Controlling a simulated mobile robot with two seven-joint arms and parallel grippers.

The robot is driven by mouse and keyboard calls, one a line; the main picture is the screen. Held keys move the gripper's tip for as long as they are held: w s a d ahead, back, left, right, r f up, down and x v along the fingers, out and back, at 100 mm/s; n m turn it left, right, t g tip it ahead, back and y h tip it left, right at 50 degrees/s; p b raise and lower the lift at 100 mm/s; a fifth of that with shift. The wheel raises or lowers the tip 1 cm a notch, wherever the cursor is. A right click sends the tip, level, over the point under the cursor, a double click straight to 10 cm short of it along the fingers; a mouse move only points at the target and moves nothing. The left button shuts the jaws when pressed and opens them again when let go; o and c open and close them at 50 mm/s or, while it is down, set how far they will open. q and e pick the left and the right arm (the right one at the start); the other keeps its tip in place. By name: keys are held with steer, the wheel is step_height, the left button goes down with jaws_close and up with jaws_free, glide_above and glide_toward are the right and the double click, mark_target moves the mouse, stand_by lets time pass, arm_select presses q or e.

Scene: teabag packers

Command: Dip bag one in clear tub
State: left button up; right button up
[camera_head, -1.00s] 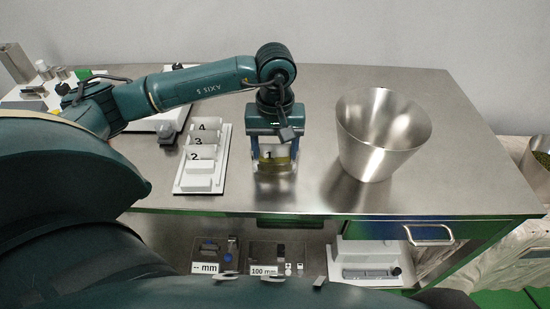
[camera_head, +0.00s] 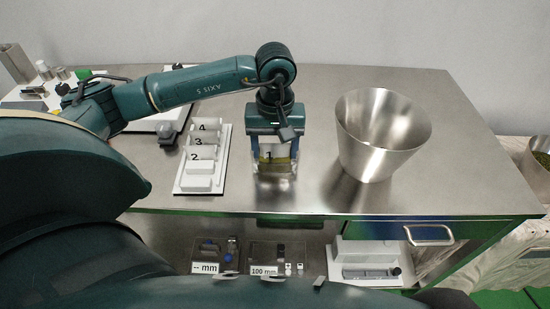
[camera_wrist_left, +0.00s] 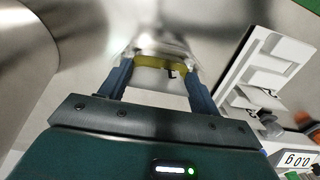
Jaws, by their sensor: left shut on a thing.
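My left gripper (camera_head: 275,157) is shut on bag one (camera_head: 268,155), a pale bag marked "1". The bag hangs upright between the fingers, its lower part in or right at the clear tub (camera_head: 274,170), which shows a yellowish band. In the left wrist view, the gripper (camera_wrist_left: 157,85) holds the bag (camera_wrist_left: 160,78) by its sides, with the yellow band and the blurred clear tub (camera_wrist_left: 160,48) just beyond it. How deep the bag sits in the tub I cannot tell. My right gripper is not in view.
A white rack (camera_head: 203,187) with bags marked 2, 3 and 4 stands left of the tub; it also shows in the left wrist view (camera_wrist_left: 243,80). A large steel bucket (camera_head: 370,160) stands to the right. The table's front edge is close below the tub.

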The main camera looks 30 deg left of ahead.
arm_select(q)
steer(key=shift+r+p, duration=0.9)
steer(key=shift+r, duration=0.75)
steer(key=shift+r+p, duration=0.6)
steer(key=shift+r, duration=0.45)
steer(key=shift+r+p, duration=1.4)
steer(key=shift+r, duration=1.1)
